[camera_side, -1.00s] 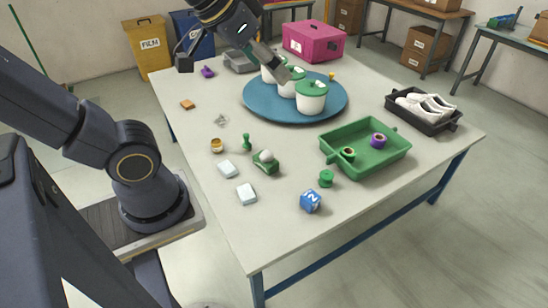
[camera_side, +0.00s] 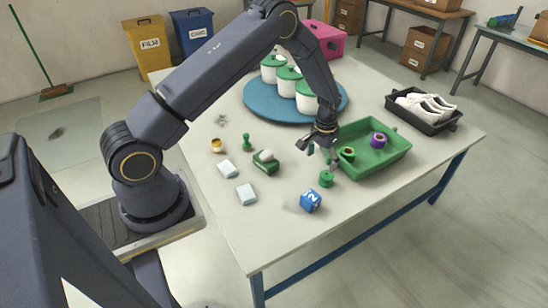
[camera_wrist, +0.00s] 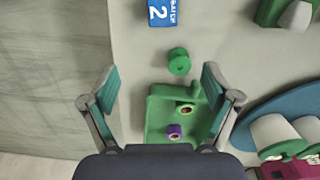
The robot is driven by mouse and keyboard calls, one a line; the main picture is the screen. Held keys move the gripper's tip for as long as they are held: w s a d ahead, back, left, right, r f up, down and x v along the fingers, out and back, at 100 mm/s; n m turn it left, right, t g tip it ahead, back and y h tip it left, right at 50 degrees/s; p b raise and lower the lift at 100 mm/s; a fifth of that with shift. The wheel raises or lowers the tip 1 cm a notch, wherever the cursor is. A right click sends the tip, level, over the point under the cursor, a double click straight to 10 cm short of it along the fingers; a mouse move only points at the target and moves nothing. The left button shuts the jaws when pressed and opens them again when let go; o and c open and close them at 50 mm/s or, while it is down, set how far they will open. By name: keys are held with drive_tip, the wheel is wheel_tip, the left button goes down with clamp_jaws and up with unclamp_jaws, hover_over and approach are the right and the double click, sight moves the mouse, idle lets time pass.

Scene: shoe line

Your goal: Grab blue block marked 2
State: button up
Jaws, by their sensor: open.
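The blue block (camera_side: 311,200) marked 2 stands on the table near its front edge, right of the white pieces in the side view. In the wrist view the block (camera_wrist: 165,12) is at the top edge, partly cut off, with its 2 and some small lettering showing. My gripper (camera_side: 322,160) is open and empty above the table, between the green tray and the small green car, farther back than the block. In the wrist view my gripper's fingers (camera_wrist: 160,85) are spread wide, with the block beyond them.
A green spool (camera_side: 326,179) stands between my gripper and the block. The green tray (camera_side: 385,164) holds two spools. A green car (camera_side: 265,162) and white pieces (camera_side: 246,194) lie to the left. A blue round tray (camera_side: 262,106) with white pots is behind. Table around the block is clear.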

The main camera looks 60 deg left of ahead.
approach(311, 196)
drive_tip(key=f, duration=0.2)
drive_tip(key=w+f, duration=0.1)
drive_tip(key=f, duration=0.2)
drive_tip(key=shift+f, duration=0.15)
drive_tip(key=f, duration=0.5)
drive_tip(key=shift+s, duration=0.35)
drive_tip(key=shift+c, duration=0.3)
drive_tip(key=c, duration=1.3)
drive_tip(key=shift+r, duration=0.1)
